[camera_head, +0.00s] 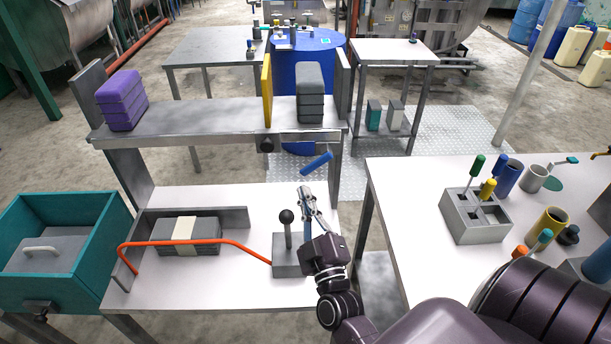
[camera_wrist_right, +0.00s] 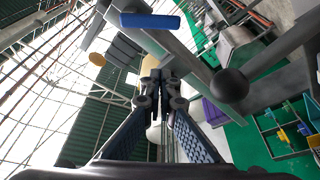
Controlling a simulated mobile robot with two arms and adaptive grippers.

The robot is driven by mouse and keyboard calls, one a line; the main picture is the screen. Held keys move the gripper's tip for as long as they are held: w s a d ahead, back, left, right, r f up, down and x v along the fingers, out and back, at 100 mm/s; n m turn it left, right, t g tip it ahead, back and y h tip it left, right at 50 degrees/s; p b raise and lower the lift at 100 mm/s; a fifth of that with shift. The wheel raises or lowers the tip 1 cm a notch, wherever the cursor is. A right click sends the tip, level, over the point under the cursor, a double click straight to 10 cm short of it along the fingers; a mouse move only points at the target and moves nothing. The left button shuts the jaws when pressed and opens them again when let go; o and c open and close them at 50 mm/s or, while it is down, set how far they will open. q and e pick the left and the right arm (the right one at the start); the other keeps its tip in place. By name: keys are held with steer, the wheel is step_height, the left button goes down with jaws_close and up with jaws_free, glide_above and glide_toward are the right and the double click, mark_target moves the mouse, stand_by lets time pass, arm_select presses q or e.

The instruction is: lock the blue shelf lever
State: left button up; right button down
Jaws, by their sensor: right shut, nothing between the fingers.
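The blue shelf lever (camera_head: 317,163) hangs at the front of the shelf (camera_head: 215,121), near its right end. It is tilted, with its right end higher. In the right wrist view the blue lever (camera_wrist_right: 150,20) shows at the top, beyond my fingertips. My right gripper (camera_head: 304,191) is just below the lever in the head view, pointing up at it. Its fingers are shut with nothing between them, as the right wrist view also shows (camera_wrist_right: 157,76). A gap shows between fingertips and lever; contact is not seen. My left gripper is out of view.
A black-knobbed lever (camera_head: 286,217) stands on the white table left of my right wrist; its knob (camera_wrist_right: 229,85) is close in the wrist view. An orange bent rod (camera_head: 195,241) lies left. Purple blocks (camera_head: 122,100) and grey blocks (camera_head: 311,92) stand on the shelf.

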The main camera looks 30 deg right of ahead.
mark_target(306, 171)
steer(key=w+d+b, duration=0.1)
steer(key=w, duration=0.1)
steer(key=w+d+b, duration=0.2)
steer(key=w, duration=0.1)
steer(key=w+d+b, duration=0.2)
steer(key=w, duration=0.1)
steer(key=shift+d+f, duration=0.15)
steer(key=shift+f, duration=0.15)
steer(key=shift+d+f, duration=0.1)
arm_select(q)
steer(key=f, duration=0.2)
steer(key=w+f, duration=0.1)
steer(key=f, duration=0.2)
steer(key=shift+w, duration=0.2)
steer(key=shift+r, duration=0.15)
arm_select(e)
steer(key=shift+d, duration=0.1)
